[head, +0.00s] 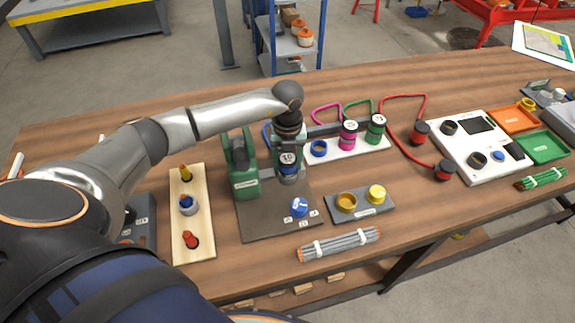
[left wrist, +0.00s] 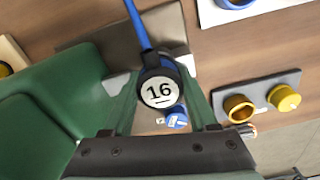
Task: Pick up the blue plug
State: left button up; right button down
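The blue plug (left wrist: 161,92) has a dark collar, a white face marked 16 and a blue cable running up the left wrist view. In the head view the plug (head: 288,160) stands right beside the green pump (head: 243,170), over the dark mat (head: 262,222). My left gripper (head: 288,146) is right over the plug. In the left wrist view the plug lies between the fingers of my left gripper (left wrist: 160,88). The fingertips look very near it; whether both press on it I cannot tell. My right gripper is in neither view.
A white rail (head: 372,146) behind holds a blue ring, a magenta plug (head: 348,135) and a green plug (head: 375,128). A grey block (head: 359,208) with two yellow parts and a grey bundle (head: 339,243) lie to the right. A wooden board (head: 190,245) stands left.

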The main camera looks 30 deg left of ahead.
pick_arm(q)
grip_shut()
jog(key=shift+r, duration=0.1)
dwell(0.3)
jog(key=shift+w+r, duration=0.1)
jog(key=shift+r, duration=0.4)
notch_tip(320, 180, up, 2)
jog(key=shift+r+b, duration=0.15)
jog(key=shift+b, duration=0.35)
jog(key=s+d+r+b, duration=0.1)
jog(key=s+d+r, duration=0.6)
jog(key=s, duration=0.5)
notch_tip(320, 180, up, 3)
jog(key=shift+d+f, duration=0.15)
jog(key=shift+f, duration=0.05)
jog(key=shift+s, duration=0.1)
